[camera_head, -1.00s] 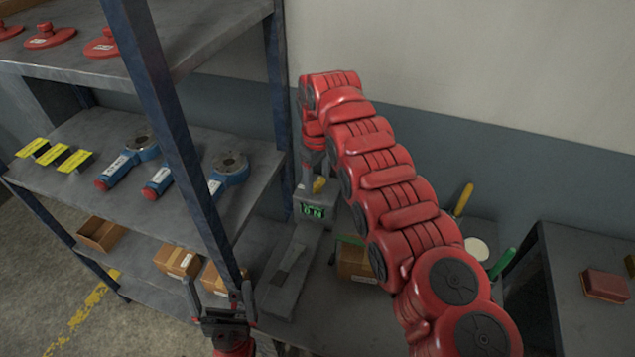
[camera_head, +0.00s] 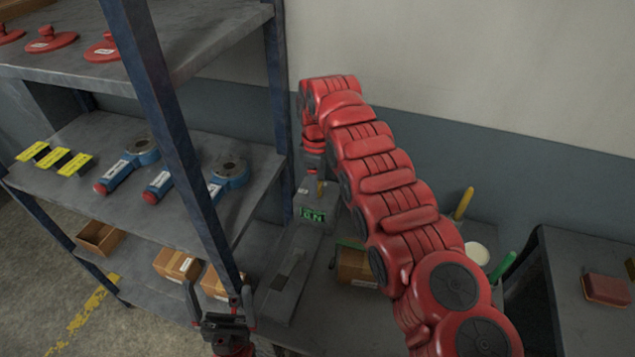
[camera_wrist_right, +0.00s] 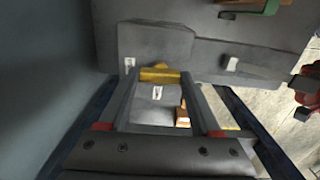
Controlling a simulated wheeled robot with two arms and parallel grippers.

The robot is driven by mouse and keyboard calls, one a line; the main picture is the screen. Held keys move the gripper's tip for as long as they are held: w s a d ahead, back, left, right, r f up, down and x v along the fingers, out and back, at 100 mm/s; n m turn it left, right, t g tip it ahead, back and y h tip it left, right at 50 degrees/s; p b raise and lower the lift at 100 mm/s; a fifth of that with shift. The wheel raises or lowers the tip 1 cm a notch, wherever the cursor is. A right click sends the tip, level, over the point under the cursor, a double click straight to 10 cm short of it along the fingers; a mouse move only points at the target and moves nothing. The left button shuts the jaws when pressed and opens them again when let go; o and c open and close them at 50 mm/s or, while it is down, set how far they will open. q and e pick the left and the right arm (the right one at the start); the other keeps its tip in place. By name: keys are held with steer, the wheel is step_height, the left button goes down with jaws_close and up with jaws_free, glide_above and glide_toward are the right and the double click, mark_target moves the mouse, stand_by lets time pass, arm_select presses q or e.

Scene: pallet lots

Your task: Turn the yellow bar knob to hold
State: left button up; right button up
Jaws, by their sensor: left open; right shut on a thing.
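The grey device (camera_head: 284,282) stands on the bench, with a small display (camera_head: 313,215) showing green letters too small to read surely. The yellow bar knob (camera_head: 320,188) is on its upper end, partly hidden under my right gripper (camera_head: 316,176). In the right wrist view the yellow bar knob (camera_wrist_right: 160,75) lies crosswise between the two fingers of my right gripper (camera_wrist_right: 160,79), which is shut on it. Small white labels (camera_wrist_right: 130,63) show near the knob. My left gripper (camera_head: 218,303) is open and empty, low in front of the shelf and left of the device.
A blue shelf post (camera_head: 170,120) stands left of the device. The shelves hold blue tools (camera_head: 130,165), yellow-labelled pieces (camera_head: 53,158) and cardboard boxes (camera_head: 177,264). Right of the device are another box (camera_head: 356,266), a yellow handle (camera_head: 464,203) and a green handle (camera_head: 502,266).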

steer(key=shift+r, duration=0.1)
steer(key=o, duration=1.4)
steer(key=shift+r, duration=0.5)
step_height(320, 180, up, 4)
steer(key=shift+r+p, duration=0.1)
steer(key=shift+p, duration=1.1)
steer(key=shift+r+p, duration=6.05)
steer(key=shift+p, duration=0.15)
